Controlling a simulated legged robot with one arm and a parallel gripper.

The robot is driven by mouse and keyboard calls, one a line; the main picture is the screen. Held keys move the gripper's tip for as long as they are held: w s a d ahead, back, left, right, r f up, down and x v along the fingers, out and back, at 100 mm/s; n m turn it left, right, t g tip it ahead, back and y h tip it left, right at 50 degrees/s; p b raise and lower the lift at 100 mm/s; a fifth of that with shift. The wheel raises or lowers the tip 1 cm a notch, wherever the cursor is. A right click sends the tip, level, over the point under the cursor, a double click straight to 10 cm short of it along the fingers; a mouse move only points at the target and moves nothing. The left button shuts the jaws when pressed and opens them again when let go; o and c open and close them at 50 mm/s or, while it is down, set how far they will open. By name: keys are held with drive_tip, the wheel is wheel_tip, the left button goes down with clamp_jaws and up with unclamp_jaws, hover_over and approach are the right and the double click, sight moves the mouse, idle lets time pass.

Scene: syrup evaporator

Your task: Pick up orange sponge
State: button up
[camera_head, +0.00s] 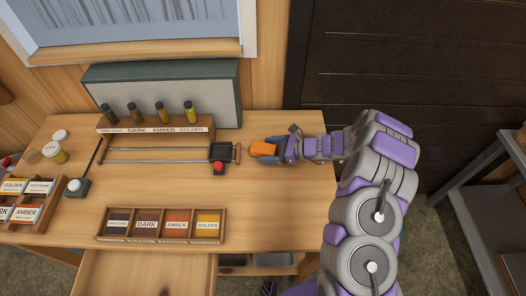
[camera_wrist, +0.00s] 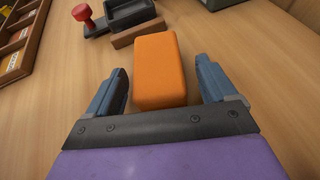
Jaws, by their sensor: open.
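The orange sponge (camera_head: 263,149) lies on the wooden table, right of the rail with the black tray. In the wrist view the sponge (camera_wrist: 159,70) is a plain orange block. My gripper (camera_head: 262,153) reaches in from the right, low over the table. In the wrist view my gripper (camera_wrist: 163,87) is open, with one blue-grey finger on each side of the sponge. A gap shows between each finger and the sponge, narrower on the left. The sponge's near end lies between the fingers and its far end sticks out past the fingertips.
A black tray (camera_head: 220,152) with a red knob (camera_head: 218,167) stands just left of the sponge, close to its far end. A wooden rack (camera_head: 155,128) holds several small bottles. A labelled sorting box (camera_head: 160,238) lies in front. The table between is clear.

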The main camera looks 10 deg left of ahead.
drive_tip(key=shift+a+f, duration=0.1)
drive_tip(key=shift+a, duration=0.25)
drive_tip(key=c, duration=1.1)
